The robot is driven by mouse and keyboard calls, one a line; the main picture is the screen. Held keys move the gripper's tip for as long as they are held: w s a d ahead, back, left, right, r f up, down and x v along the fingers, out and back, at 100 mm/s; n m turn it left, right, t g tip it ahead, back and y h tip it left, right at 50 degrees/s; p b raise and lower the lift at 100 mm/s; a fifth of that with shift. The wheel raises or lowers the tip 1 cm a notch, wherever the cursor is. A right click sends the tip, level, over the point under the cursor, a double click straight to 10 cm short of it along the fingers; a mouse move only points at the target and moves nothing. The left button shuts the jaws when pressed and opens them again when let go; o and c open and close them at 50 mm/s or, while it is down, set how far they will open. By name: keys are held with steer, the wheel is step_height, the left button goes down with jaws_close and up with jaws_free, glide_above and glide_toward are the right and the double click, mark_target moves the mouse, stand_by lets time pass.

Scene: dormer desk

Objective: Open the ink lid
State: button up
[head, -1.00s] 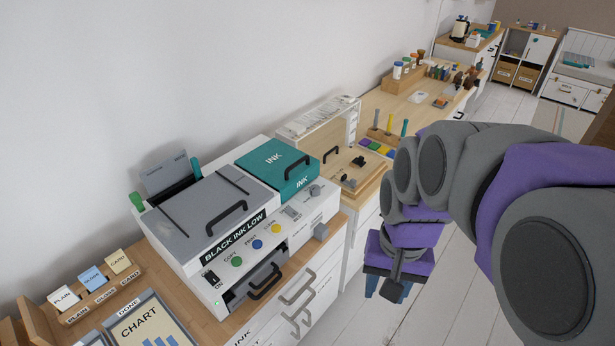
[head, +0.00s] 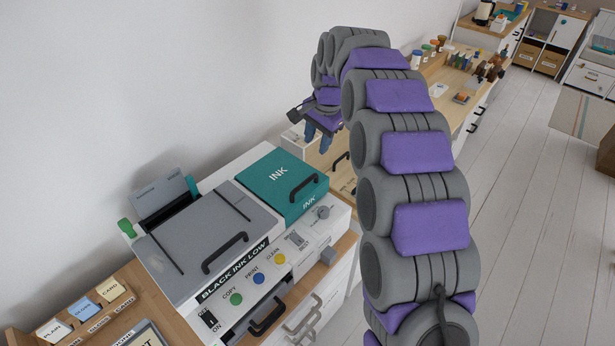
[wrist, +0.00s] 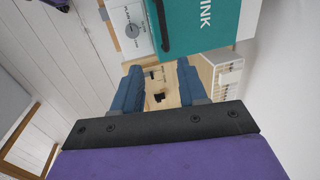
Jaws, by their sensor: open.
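The teal ink lid (head: 270,180) is shut on top of the right part of the white printer (head: 330,222). It is marked INK and has a black bar handle (head: 304,187) near its front right edge. In the wrist view the lid (wrist: 200,22) is at the top, with its handle (wrist: 160,25) along its left edge. My gripper (head: 318,135) is open and empty, behind and above the lid in the head view, pointing down. In the wrist view its two blue fingers (wrist: 157,82) are apart, with the desk below between them. The gripper does not touch the handle.
A grey scanner cover (head: 205,240) with its own black handle is left of the lid. A knob (head: 322,212) and several buttons line the printer's front. The wooden desk with small items (head: 340,170) lies behind. The floor (head: 530,200) on the right is clear.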

step_height(320, 180, down, 3)
steer(key=a, duration=0.3)
steer(key=b, duration=0.2)
glide_toward(304, 182)
steer(key=f, duration=0.3)
steer(key=a+f+b, duration=0.1)
steer(key=f, duration=0.1)
steer(key=a+f, duration=0.1)
steer(key=f, duration=0.1)
steer(key=shift+w+f+b, duration=0.3)
steer(key=shift+f, duration=0.05)
steer(key=shift+d+f, duration=0.25)
steer(key=shift+d, duration=0.3)
steer(key=shift+a, duration=0.4)
steer(key=c, duration=0.6)
steer(key=shift+d, duration=0.15)
jaws_close()
steer(key=shift+w, duration=0.1)
